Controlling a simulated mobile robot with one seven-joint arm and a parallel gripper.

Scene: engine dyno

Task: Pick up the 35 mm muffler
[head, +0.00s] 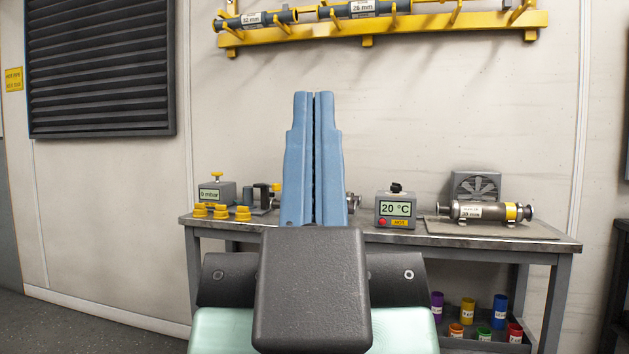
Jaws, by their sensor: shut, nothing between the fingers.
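My gripper (315,97) stands upright in the middle of the head view. Its two blue fingers are shut together with nothing between them. A dark metal cylinder with a yellow band, flanged ends and a white label (472,211) lies on its side at the right of the workbench. Its label is too small to read surely, so I cannot tell whether it is the 35 mm muffler. It is well to the right of my gripper and apart from it. Part of another metal piece (354,203) shows just right of my fingers, mostly hidden behind them.
The workbench (555,243) holds a 20 °C box (395,209), a grey fan unit (477,186), a 0 mbar box (216,193) and yellow caps (243,214). Coloured cans (500,310) stand on its lower shelf. A yellow wall rack (480,22) above holds labelled tubes.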

